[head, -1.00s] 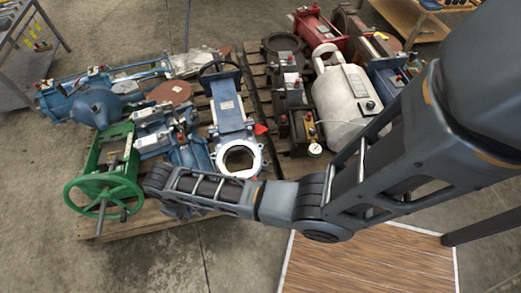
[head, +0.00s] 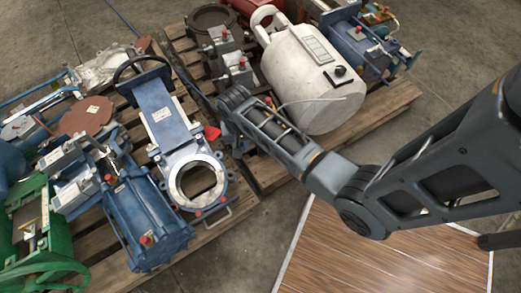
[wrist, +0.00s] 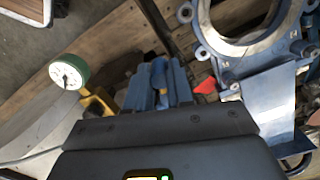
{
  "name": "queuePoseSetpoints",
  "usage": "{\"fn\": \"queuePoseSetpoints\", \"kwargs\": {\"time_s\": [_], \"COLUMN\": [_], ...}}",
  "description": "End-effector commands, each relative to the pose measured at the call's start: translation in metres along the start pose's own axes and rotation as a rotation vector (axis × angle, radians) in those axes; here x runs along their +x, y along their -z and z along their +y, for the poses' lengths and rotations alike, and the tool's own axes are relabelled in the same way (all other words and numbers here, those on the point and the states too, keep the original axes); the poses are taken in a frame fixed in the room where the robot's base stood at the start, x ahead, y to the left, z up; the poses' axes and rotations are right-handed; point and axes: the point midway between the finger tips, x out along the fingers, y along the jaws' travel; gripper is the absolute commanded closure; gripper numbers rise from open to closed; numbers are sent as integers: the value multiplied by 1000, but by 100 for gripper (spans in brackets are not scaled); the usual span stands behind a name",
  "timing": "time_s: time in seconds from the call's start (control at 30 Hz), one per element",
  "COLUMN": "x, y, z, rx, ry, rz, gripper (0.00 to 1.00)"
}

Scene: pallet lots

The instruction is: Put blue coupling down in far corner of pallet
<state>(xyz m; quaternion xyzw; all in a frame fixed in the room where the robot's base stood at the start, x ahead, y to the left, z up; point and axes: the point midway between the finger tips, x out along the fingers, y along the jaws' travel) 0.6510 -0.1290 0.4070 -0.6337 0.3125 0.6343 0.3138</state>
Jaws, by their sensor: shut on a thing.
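My gripper (wrist: 160,88) is shut on a small blue piece with an orange patch, which I take to be the blue coupling (wrist: 160,72). Only part of it shows between the fingers in the wrist view. In the head view my wrist hides the fingers and the coupling. The gripper is above the strip between the left pallet (head: 215,232) and the right pallet (head: 268,172), beside a red pointed part (head: 211,132). I cannot tell whether the coupling touches anything below. Which corner the task means is not clear from the views.
A gauge (wrist: 68,72) is left in the wrist view.

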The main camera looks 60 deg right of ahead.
Motion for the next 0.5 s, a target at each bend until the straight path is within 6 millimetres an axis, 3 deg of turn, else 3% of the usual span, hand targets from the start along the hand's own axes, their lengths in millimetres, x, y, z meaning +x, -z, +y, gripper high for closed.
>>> {"fn": "queuePoseSetpoints", "kwargs": {"time_s": [0.03, 0.1, 0.3, 0.5], "x": [24, 36, 56, 65], "y": [3, 6, 10, 10], "z": [13, 27, 58, 69], "rx": [75, 172, 379, 460], "ry": [1, 0, 0, -1], "rz": [2, 1, 2, 1], "gripper": [100, 100, 100, 100]}}
